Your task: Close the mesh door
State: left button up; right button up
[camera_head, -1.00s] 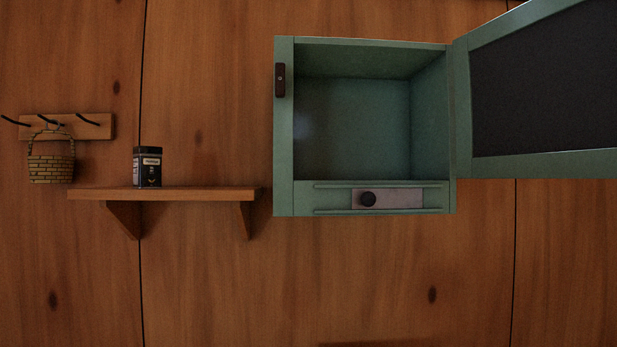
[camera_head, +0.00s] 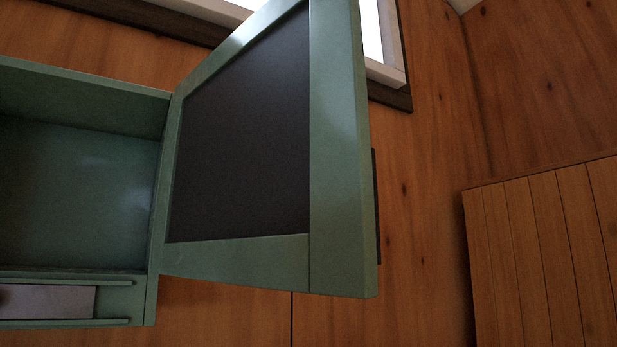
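The mesh door (camera_head: 338,150) is a green frame around a dark mesh panel. It stands wide open in the head view, swung out to the right of the cabinet and toward me. Its hinge side is on the left, at the cabinet's right edge. A dark strip, perhaps its handle (camera_head: 377,205), shows at the door's free right edge. The green cabinet (camera_head: 75,190) is on the left, partly cut off by the picture edge, and its visible inside is empty. Neither of my grippers is in view.
A pale slide plate (camera_head: 48,301) sits in the rail below the cabinet opening. A window with a white and dark frame (camera_head: 390,85) is behind the door's top. A slatted wooden panel (camera_head: 540,255) stands at the lower right. Bare plank wall lies between door and panel.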

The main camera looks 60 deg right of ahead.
aim_at(269, 179)
jog(key=k+l, duration=0.1)
jog(key=l, duration=1.5)
jog(key=k+l, duration=0.35)
jog(key=k+u, duration=0.05)
